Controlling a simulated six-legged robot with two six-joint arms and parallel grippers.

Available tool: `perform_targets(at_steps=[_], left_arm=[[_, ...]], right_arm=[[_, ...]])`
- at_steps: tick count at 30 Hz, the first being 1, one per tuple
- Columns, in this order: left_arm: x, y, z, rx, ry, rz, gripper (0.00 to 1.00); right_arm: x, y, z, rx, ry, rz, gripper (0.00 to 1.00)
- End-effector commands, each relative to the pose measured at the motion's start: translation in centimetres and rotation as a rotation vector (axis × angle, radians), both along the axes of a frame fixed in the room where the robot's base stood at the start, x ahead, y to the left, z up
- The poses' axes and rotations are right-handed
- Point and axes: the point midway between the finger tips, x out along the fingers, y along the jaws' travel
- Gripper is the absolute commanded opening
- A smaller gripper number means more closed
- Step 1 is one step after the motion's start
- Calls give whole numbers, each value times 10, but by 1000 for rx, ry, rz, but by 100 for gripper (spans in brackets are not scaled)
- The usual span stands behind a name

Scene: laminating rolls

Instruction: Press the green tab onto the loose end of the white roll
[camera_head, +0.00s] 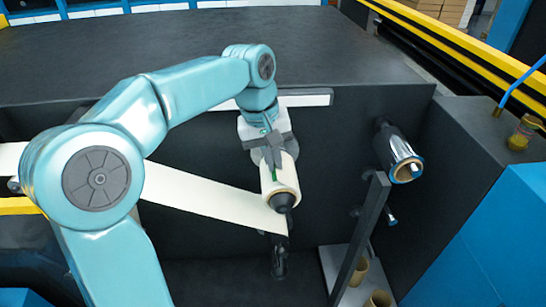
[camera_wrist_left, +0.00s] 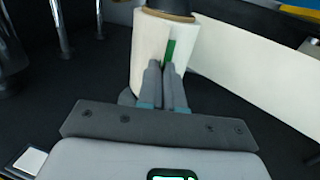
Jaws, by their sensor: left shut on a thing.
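The white roll (camera_head: 291,180) sits on a dark spindle below the table edge, its brown core end facing down and toward me. It also shows in the wrist view (camera_wrist_left: 145,55). My left gripper (camera_head: 271,165) is at the roll's face, its two fingers close together. They are shut on the green tab (camera_head: 274,177), a thin strip that sticks out past the fingertips in the wrist view (camera_wrist_left: 170,50). The tab appears against or very near the white surface; I cannot tell whether it touches. I cannot make out the roll's loose end. My right gripper is out of view.
A white web (camera_head: 200,194) stretches from the left to the roll. A shiny roller (camera_head: 398,155) projects at the right, with a dark upright bar (camera_head: 358,240) below it. Cardboard cores (camera_head: 378,299) stand at the bottom. A small jar (camera_head: 523,132) is on the right ledge.

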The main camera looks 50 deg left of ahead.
Motion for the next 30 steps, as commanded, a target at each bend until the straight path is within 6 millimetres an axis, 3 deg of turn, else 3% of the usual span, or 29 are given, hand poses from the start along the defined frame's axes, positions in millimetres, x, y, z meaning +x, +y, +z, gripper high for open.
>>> perform_targets(at_steps=[9, 10, 12, 23, 26, 30], left_arm=[[0, 0, -1, -1, 2, 0, 0], [0, 0, -1, -1, 2, 0, 15], [0, 0, -1, -1, 2, 0, 35], [0, 0, 4, -1, -1, 0, 35], [-2, 2, 17, 0, -3, -1, 35], [-7, 6, 51, 0, -5, 1, 35]], right_arm=[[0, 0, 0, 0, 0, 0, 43], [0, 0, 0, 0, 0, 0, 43], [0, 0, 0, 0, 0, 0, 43], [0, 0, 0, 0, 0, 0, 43], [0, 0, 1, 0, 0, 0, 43], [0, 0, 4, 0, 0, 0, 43]])
